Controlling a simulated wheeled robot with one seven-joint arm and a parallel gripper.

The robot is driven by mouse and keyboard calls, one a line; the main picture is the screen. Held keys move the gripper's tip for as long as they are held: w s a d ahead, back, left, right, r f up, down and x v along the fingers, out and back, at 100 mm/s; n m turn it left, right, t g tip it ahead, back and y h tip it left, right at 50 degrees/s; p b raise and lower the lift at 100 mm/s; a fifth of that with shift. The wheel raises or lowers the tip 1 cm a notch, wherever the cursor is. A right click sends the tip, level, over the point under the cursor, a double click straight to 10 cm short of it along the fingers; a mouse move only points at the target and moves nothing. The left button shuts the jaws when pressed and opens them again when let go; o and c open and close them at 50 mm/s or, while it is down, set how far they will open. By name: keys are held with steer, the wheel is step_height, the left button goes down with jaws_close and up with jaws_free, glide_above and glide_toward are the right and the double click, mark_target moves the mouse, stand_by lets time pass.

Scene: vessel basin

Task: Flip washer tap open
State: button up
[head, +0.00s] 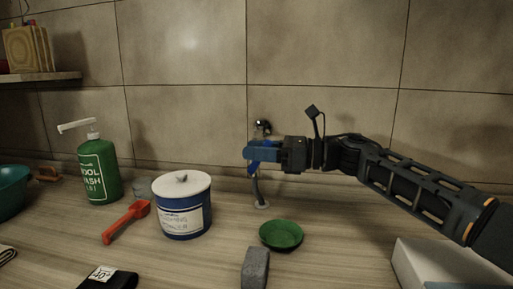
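The washer tap (262,127) is a small dark, shiny fitting on the tiled wall, with a grey hose (256,190) hanging below it to the counter. My gripper (257,154) reaches in from the right and its blue fingers are in front of the tap, hiding its lower part. A darker blue piece shows under the fingers; I cannot tell if it is a finger or the tap's lever. I cannot tell whether the fingers touch the tap, or how far apart they are.
A green dish (281,234) and a grey block (255,268) lie on the counter below. A pale box (440,268) is at the lower right.

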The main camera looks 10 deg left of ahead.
steer(key=shift+a, duration=0.25)
jaws_close()
stand_by(0.5)
